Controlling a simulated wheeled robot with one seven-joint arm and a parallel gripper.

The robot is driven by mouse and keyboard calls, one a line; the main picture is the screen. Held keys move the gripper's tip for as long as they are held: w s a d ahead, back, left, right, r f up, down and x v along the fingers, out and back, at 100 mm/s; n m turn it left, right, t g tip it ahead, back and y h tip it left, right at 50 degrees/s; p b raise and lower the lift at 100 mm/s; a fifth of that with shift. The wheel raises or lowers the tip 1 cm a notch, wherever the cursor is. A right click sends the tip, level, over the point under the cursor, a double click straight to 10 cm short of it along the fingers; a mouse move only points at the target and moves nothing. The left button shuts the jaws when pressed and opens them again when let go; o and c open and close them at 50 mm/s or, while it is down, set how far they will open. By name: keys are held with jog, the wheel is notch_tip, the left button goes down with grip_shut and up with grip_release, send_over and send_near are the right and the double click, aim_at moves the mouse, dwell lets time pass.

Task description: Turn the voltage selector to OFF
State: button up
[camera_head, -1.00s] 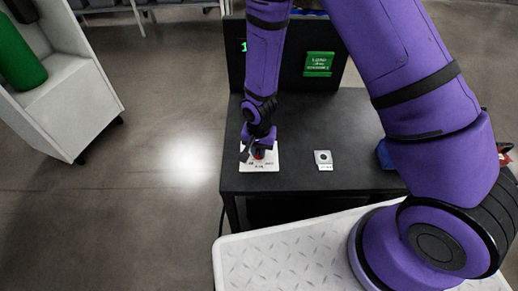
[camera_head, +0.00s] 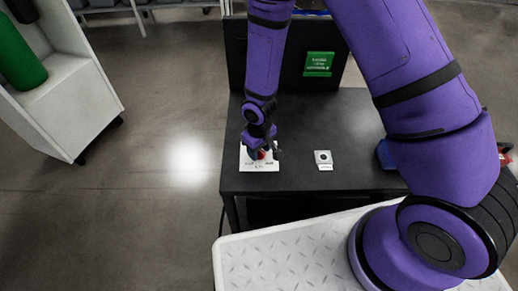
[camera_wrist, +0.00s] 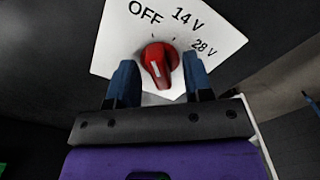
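The voltage selector is a red knob (camera_wrist: 159,62) on a white plate (camera_wrist: 112,45) marked OFF, 14 V and 28 V in the wrist view. A white line runs along the knob's raised grip, on its part nearer my gripper; I cannot tell for sure which label it marks. My gripper (camera_wrist: 160,84) is open, with one blue finger on each side of the knob's near end and gaps between. In the head view, my gripper (camera_head: 264,150) is over the plate (camera_head: 258,165) at the table's left, and a bit of the red knob (camera_head: 261,155) shows.
The plate lies on a black table (camera_head: 300,180). A small square device (camera_head: 323,157) with a label sits to its right. A dark upright panel with a green sign (camera_head: 318,64) stands behind. A white shelf unit (camera_head: 70,110) with a green cylinder (camera_head: 18,55) is at the left.

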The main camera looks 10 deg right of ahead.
jog(key=shift+o, duration=0.9)
jog(key=shift+r, duration=0.15)
jog(key=shift+r, duration=2.35)
jog(key=shift+w+r, duration=0.1)
jog(key=shift+r, duration=0.05)
jog(key=d+r+m+t, duration=0.15)
jog(key=d+r, duration=0.45)
jog(key=r, duration=0.6)
jog(key=d+r+m+t, duration=0.15)
jog(key=d+r, duration=0.35)
jog(key=r, duration=0.8)
jog(key=s+d+r+m+t, duration=0.1)
jog(key=s+d+r, duration=0.3)
jog(key=s+r, duration=0.4)
jog(key=s+d+r+m+t, duration=0.1)
jog(key=s+d+r+m, duration=0.1)
jog(key=s+d+r, duration=0.2)
jog(key=s+r, duration=0.3)
jog(key=s, duration=0.5)
jog(key=shift+d+r, duration=0.3)
jog(key=shift+r, duration=0.1)
